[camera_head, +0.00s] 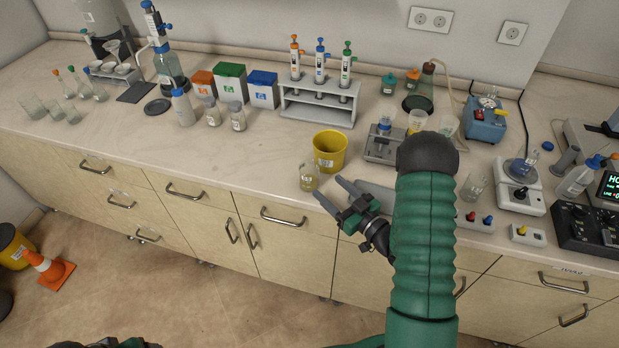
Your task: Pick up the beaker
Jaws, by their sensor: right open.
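My right gripper (328,187) is open and empty. It reaches over the counter's front edge, with its two fingertips pointing up and left, close to the beaker's right side. The beaker is not between the fingers; I cannot tell whether a fingertip touches it. My right arm hides part of the counter to the right. My left gripper is not visible; only a bit of a dark and green part of mine shows at the bottom left.
The yellow bucket (330,150) stands close behind the gripper. Small bottles (238,116) stand to the left. The counter (225,160) left of the beaker is clear.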

